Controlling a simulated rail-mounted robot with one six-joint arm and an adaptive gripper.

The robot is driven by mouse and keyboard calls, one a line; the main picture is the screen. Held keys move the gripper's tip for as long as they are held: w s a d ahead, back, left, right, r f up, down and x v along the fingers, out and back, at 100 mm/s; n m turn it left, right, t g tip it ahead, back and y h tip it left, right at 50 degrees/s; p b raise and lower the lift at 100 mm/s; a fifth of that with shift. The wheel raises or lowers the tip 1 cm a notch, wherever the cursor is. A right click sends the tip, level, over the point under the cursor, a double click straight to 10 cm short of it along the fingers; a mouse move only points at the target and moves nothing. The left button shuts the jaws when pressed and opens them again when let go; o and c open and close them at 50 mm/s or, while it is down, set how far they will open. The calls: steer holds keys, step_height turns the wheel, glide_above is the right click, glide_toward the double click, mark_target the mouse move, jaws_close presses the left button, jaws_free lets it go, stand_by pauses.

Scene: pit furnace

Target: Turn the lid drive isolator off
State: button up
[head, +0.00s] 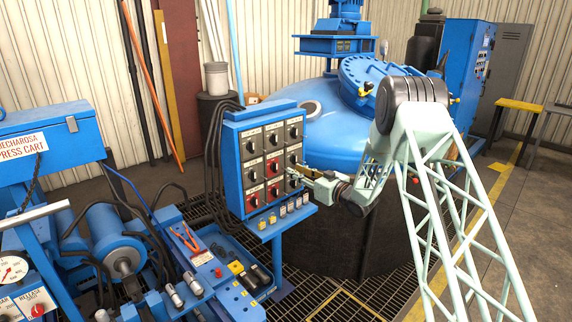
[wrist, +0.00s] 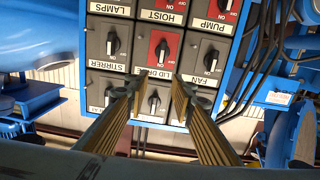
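The isolator panel (head: 232,180) is a blue box with rows of dark rotary switches on grey and red plates. In the wrist view, which looks upside down, the LID DRIVE label (wrist: 160,75) borders a red-plated switch (wrist: 162,48), partly overlapped by my fingers' area. Its black handle is near vertical; whether it points to ON or OFF is too small to tell. In the head view this switch (head: 273,166) is in the middle of the panel. My gripper (wrist: 156,84) is open and empty, with fingertips in front of the panel, close to the label; contact cannot be told.
Neighbouring switches labelled STIRRER (wrist: 113,45) and FAN (wrist: 209,58) sit close on both sides. The blue furnace vessel (head: 335,135) stands behind, and a press cart (head: 50,140) stands at left.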

mark_target(277, 164)
steer(key=shift+d+f+y, duration=0.2)
steer(key=shift+f, duration=0.35)
steer(key=shift+d+f+y, duration=0.2)
steer(key=shift+f, duration=0.35)
steer(key=shift+x, duration=6.85)
jaws_close()
